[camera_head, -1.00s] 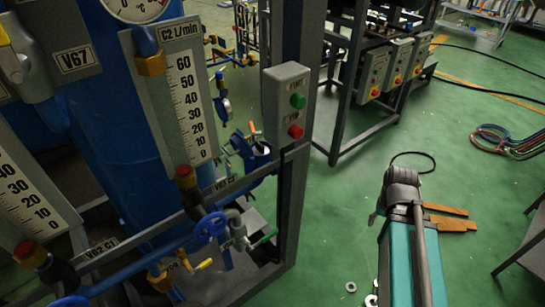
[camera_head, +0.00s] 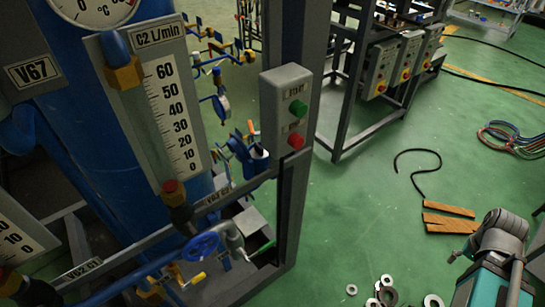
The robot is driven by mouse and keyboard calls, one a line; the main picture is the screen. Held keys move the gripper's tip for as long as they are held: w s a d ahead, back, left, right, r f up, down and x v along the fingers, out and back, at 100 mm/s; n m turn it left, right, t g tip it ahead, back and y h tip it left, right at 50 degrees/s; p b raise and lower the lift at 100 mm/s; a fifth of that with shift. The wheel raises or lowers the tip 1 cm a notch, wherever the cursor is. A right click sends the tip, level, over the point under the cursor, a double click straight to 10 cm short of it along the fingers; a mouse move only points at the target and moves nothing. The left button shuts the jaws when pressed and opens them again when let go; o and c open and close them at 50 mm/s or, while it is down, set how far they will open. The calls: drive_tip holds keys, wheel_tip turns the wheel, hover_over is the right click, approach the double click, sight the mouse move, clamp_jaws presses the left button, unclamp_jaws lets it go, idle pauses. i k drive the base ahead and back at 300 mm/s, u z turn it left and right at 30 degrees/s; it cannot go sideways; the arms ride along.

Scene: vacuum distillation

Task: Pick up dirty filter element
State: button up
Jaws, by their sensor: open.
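I cannot make out a dirty filter element in the head view. My arm shows at the lower right as a teal link with a grey joint, above the green floor. Its far end is not visible, and I see no gripper fingers. Several metal rings (camera_head: 385,291) lie on the floor to the left of my arm; I cannot tell whether any belongs to a filter.
A grey frame (camera_head: 297,215) with a start/stop box (camera_head: 285,107), a C2 flow scale (camera_head: 163,101) and blue pipework fills the left. Orange pieces (camera_head: 448,217), a black cable (camera_head: 418,171) and coiled hoses (camera_head: 508,140) lie on the floor. Open floor lies between frame and cable.

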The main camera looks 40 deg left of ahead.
sight(258, 151)
drive_tip(key=z, duration=0.65)
drive_tip(key=i, duration=1.2)
drive_tip(key=u, duration=2.6)
